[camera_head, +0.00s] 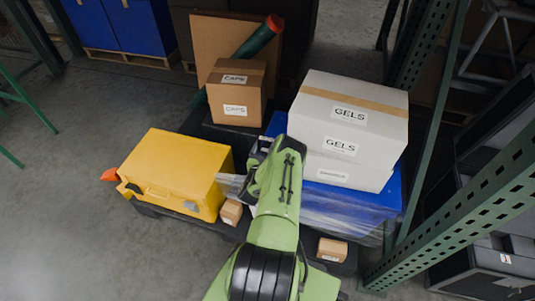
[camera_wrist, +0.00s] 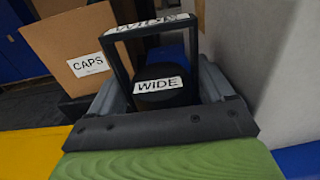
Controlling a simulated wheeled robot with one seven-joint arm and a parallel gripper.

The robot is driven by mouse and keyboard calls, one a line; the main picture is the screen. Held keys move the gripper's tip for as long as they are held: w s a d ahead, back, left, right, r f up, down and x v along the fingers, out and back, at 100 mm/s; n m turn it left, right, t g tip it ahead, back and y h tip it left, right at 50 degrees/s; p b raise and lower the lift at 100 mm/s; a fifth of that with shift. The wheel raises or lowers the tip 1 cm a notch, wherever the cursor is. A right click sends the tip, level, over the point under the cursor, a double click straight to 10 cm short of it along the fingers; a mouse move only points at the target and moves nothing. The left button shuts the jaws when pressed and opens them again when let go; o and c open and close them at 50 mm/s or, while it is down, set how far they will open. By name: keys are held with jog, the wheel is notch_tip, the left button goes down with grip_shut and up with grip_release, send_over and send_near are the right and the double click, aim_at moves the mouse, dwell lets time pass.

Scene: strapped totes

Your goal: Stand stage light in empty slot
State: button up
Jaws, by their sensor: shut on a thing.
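The stage light is a black can in a square black yoke with white "WIDE" labels. In the wrist view the stage light (camera_wrist: 150,101) sits between the grey fingers of my gripper (camera_wrist: 165,88), which is shut on it. The light is mostly hidden there behind my arm. I cannot make out the empty slot; my arm covers the middle of the load.
A blue tote (camera_head: 350,203) under clear wrap carries the GELS boxes. Small cartons (camera_head: 231,212) lie on the black base in front. A dark green tube (camera_head: 255,42) with a red cap leans behind. Green rack posts (camera_head: 460,210) stand close on the right; floor is open on the left.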

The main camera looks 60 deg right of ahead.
aim_at(267, 139)
notch_tip(267, 139, up, 10)
jog(key=p, duration=0.4)
jog(key=shift+r, duration=0.1)
jog(key=shift+w, duration=0.1)
jog(key=w+a+r+n+t+y, duration=0.2)
jog(key=w+a+r+n+t, duration=0.15)
jog(key=w+a, duration=0.45)
jog(key=w+a+r+n+t+y, duration=0.1)
jog(key=w+a+r+n+t, duration=0.2)
jog(key=w+a, duration=0.45)
jog(key=w+a+r+n+t+y, duration=0.25)
jog(key=w+a+r, duration=0.2)
jog(key=a, duration=0.25)
jog(key=w+a+r+n+t+y, duration=0.1)
jog(key=w+a+r+t+y, duration=0.3)
jog(key=a, duration=0.3)
jog(key=a+r+n+t+y, duration=0.1)
jog(key=a+r+n+y, duration=0.25)
jog(key=a, duration=0.55)
jog(key=a+r+n+t+y, duration=0.1)
jog(key=a+r+n+y, duration=0.3)
jog(key=a, duration=0.6)
notch_tip(267, 139, up, 13)
jog(key=m+p, duration=0.1)
jog(key=p, duration=1.2)
jog(key=shift+w+d+y+p, duration=0.3)
jog(key=shift+d+y+p, duration=0.05)
jog(key=shift+y+p, duration=0.05)
